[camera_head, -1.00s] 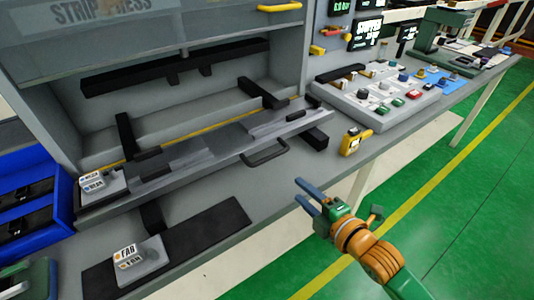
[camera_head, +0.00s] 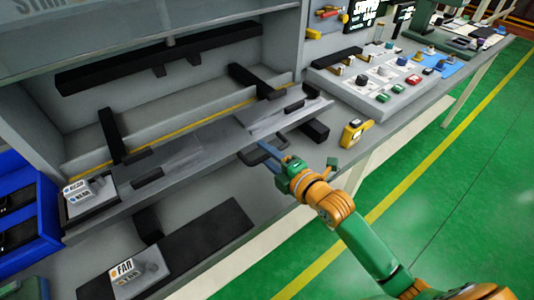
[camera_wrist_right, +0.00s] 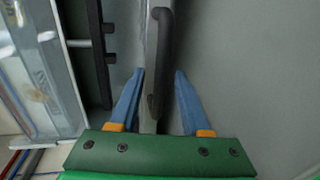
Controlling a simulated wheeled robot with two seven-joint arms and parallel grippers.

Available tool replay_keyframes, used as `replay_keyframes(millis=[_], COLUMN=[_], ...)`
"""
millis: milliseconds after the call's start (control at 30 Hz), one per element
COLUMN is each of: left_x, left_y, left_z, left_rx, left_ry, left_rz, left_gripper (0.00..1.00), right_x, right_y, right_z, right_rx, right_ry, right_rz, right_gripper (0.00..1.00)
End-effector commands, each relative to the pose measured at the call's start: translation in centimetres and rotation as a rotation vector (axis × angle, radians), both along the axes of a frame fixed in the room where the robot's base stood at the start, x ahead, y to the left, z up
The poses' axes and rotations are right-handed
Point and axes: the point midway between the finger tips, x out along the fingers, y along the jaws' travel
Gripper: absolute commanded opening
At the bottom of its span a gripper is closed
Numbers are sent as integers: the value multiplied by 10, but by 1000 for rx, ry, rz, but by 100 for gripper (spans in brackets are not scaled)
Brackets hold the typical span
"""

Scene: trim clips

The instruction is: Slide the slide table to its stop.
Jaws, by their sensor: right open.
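The slide table (camera_head: 190,155) is a long grey plate lying across the front of the press, with a dark handle (camera_head: 262,153) on its front edge. My right gripper (camera_head: 268,153) is at that handle, its blue fingers open. In the right wrist view the dark handle (camera_wrist_right: 160,60) stands between the two open fingers of the gripper (camera_wrist_right: 155,95), with space on both sides. My left gripper is not in view.
A "NEAR" sign block (camera_head: 80,190) sits at the table's left end and a "FAR" sign block (camera_head: 125,270) on a dark strip in front. A yellow device (camera_head: 353,132) stands right of the gripper. A control panel (camera_head: 385,80) is behind it. Blue bins (camera_head: 25,215) are at left.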

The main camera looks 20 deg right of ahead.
Motion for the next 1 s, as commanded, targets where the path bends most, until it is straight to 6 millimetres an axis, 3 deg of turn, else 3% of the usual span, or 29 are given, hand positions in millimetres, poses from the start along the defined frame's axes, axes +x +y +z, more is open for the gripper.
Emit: replay_keyframes(millis=[133, 167, 300, 333, 1000], left_x=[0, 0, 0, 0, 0], left_y=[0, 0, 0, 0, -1], left_z=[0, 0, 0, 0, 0], left_rx=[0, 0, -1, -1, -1], left_ry=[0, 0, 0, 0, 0], left_rz=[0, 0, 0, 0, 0], left_gripper=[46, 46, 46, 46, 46], right_x=[0, 0, 0, 0, 0], right_y=[0, 0, 0, 0, 0], right_z=[0, 0, 0, 0, -1], right_rx=[0, 0, 0, 0, 0], right_ry=[0, 0, 0, 1, 1], right_rz=[0, 0, 0, 0, 0], right_gripper=[47, 42, 4, 0, 0])
